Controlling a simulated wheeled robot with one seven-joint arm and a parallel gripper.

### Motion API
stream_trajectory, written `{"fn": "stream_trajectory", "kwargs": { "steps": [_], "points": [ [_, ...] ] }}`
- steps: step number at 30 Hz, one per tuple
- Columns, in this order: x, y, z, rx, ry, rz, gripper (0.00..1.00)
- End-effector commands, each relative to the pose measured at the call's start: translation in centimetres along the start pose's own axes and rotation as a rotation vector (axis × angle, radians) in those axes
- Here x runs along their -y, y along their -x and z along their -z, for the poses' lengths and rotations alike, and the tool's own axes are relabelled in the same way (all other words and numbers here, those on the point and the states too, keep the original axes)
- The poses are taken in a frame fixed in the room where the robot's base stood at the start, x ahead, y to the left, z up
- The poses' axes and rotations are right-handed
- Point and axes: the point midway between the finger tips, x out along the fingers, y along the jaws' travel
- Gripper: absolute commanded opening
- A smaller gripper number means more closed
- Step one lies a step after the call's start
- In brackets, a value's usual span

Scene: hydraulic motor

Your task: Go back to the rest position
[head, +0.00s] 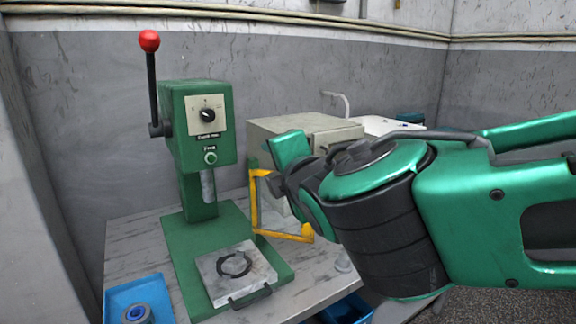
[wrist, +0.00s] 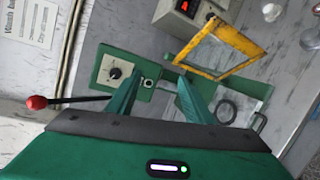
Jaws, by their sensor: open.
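My gripper (wrist: 156,100) is open in the wrist view, with two green fingers apart and nothing between them. It points toward the green press (wrist: 122,72), which is in front of the fingers; I cannot tell the exact gap. In the head view my green and black arm comes in from the right, its end near the yellow frame (head: 255,205). The fingers are not clear there. The press (head: 203,130) stands upright on the table at left, its red-knobbed lever (head: 150,80) pointing up.
A metal plate (head: 212,283) with a dark ring lies on the press base. The yellow frame also shows in the wrist view (wrist: 243,42). A blue tray (head: 113,298) holds a round blue part. A beige box (head: 262,130) stands behind the arm. Walls enclose the left and back.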

Motion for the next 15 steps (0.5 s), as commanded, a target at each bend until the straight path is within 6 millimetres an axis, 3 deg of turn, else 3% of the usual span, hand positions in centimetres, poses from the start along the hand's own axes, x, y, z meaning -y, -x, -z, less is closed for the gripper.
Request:
{"fn": "stream_trajectory", "kwargs": {
  "steps": [4,8,11,15],
  "points": [
    [4.5,-0.7,-6.0,0.104,-0.168,0.134,0.47],
    [10.1,0.0,-12.3,0.237,-0.387,0.282,0.47],
    [14.7,1.6,-16.8,0.357,-0.575,0.389,0.47],
    [21.1,5.6,-22.1,0.549,-0.862,0.523,0.47]
  ]
}}
